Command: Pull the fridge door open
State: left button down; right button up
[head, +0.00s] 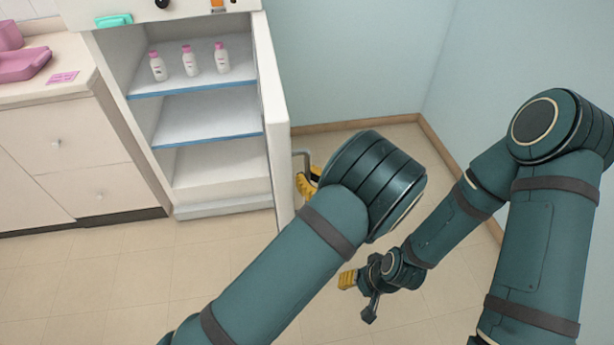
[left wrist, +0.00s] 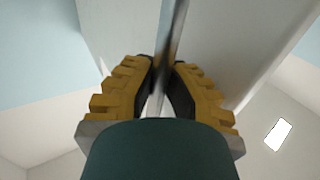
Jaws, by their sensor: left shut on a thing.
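The white fridge (head: 208,192) stands wide open in the head view, its shelves showing. Its door (head: 277,130) is swung out to the right and seen nearly edge-on. A grey bar handle (head: 302,153) is on the door's outer face. My left gripper (head: 306,182) is at this handle, partly hidden behind my left arm. In the left wrist view, the yellow fingers of my left gripper (left wrist: 164,72) close on the handle bar (left wrist: 174,40) from both sides. My right gripper (head: 358,293) hangs low over the floor, its fingers apart and empty, away from the door.
Several white bottles with pink caps (head: 189,61) stand on the fridge's upper shelf (head: 235,77). A cabinet (head: 60,150) with pink trays (head: 24,65) on top is at the left. Tiled floor (head: 150,275) is clear in front. Blue walls (head: 350,60) meet at the right.

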aim_at(308, 151)
pick_arm(q)
jog(key=shift+s+d+f, duration=0.1)
jog(key=shift+f, duration=0.05)
jog(key=c, duration=0.9)
grip_release()
jog(key=shift+c, duration=0.2)
jog(key=shift+r, duration=0.65)
notch_tip(308, 151, up, 9)
jog(key=shift+r, duration=0.1)
